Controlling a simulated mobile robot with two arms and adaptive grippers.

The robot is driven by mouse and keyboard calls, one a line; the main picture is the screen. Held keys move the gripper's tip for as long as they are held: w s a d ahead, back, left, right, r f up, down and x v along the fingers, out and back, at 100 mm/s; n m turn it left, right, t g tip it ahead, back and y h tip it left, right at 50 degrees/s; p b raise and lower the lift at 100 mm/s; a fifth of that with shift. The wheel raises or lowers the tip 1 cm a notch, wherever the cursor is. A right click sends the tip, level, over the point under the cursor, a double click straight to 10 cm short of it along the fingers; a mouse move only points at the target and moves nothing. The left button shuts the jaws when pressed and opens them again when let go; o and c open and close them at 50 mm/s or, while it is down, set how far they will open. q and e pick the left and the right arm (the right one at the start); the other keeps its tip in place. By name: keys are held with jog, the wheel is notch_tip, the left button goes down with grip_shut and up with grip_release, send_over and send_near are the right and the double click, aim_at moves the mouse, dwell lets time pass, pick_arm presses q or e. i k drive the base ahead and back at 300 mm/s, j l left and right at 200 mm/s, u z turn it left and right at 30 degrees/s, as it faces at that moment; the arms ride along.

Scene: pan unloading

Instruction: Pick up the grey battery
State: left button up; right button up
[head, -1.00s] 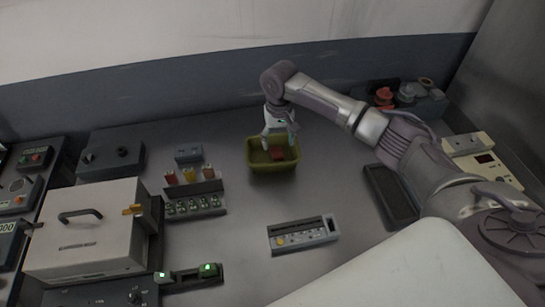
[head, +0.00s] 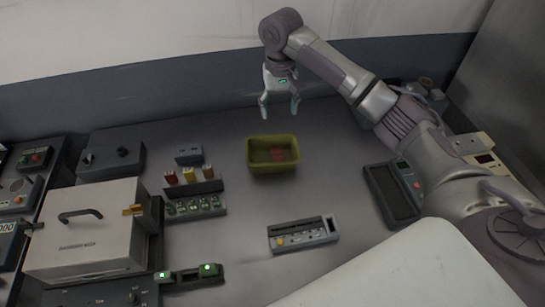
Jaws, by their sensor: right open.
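No grey battery can be made out for certain at this size. A yellow-green pan (head: 259,171) stands on the table with a small red item (head: 278,155) in it. My right gripper (head: 280,112) is open and empty, fingers pointing down, above and behind the pan and clear of it. My left gripper is not in view.
A rack (head: 195,206) with red, yellow and orange items on top stands left of the pan. A grey slotted device (head: 303,234) lies in front, a dark tray (head: 391,194) at right. A white box (head: 86,236) stands at left. Table between them is clear.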

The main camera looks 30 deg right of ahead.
aim_at(165, 277)
jog(key=k+j, duration=0.5)
jog(key=k, duration=0.2)
jog(key=k+j, duration=0.5)
jog(key=k, duration=0.15)
